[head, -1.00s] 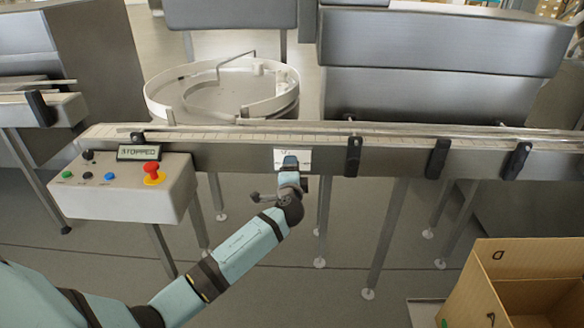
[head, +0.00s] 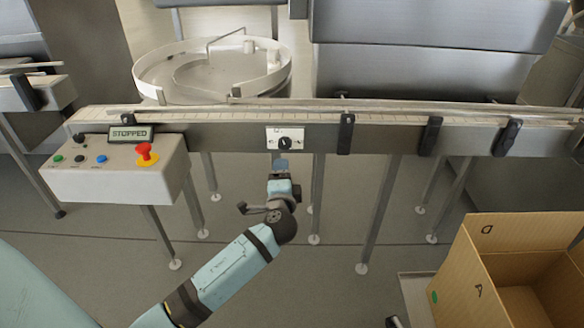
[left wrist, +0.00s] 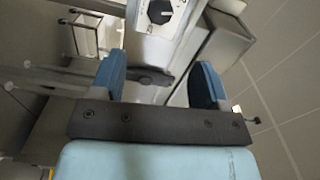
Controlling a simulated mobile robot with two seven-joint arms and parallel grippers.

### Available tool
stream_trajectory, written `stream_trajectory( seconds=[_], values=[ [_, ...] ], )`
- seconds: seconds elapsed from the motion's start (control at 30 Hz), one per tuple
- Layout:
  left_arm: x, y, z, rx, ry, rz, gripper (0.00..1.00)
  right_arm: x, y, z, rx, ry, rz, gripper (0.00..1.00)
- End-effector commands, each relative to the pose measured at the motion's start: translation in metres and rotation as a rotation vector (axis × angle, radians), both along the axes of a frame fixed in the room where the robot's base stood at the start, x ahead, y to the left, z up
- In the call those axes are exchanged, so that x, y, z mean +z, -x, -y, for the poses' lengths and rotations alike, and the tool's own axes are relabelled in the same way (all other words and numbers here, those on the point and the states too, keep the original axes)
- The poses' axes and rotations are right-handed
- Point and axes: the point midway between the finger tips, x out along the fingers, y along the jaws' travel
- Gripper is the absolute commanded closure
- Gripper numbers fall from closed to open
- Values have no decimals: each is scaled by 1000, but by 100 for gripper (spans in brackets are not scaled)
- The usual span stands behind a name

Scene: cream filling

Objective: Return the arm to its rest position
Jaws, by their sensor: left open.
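My left arm comes in from the lower left in the head view, with its left gripper (head: 280,165) just below a white panel with a black rotary knob (head: 285,143) on the conveyor's front. In the left wrist view the two blue fingers of the left gripper (left wrist: 163,82) stand apart with nothing between them. The knob (left wrist: 160,11) shows at the top of that view, beyond the fingertips and apart from them. My right gripper is not in view.
The conveyor (head: 220,132) runs across the picture. A control box (head: 115,170) with a red button and a display reading STOPPED hangs at its left. A round bowl feeder (head: 212,75) stands behind. A cardboard box (head: 455,285) is at lower right. The floor below the conveyor is open.

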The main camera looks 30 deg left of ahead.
Motion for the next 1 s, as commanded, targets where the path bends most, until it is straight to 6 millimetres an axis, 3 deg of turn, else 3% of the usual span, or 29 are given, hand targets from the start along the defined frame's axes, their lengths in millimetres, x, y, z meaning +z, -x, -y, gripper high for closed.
stream_trajectory(
  seconds=[0.23, 0.37, 0.5, 0.63, 0.8, 1.0],
  values=[
    [-2, 1, 1, -4, 7, -4, 31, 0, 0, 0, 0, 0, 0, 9],
    [-29, 18, 16, -57, 113, -43, 31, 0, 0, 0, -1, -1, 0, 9],
    [-87, 70, 57, -174, 417, -134, 31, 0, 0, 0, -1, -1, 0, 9],
    [-127, 130, 102, -255, 759, -205, 31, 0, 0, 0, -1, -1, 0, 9],
    [-146, 193, 145, -288, 1121, -249, 31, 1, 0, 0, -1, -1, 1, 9],
    [-146, 252, 180, -270, 1475, -262, 31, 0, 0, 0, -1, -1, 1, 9]
  ],
)
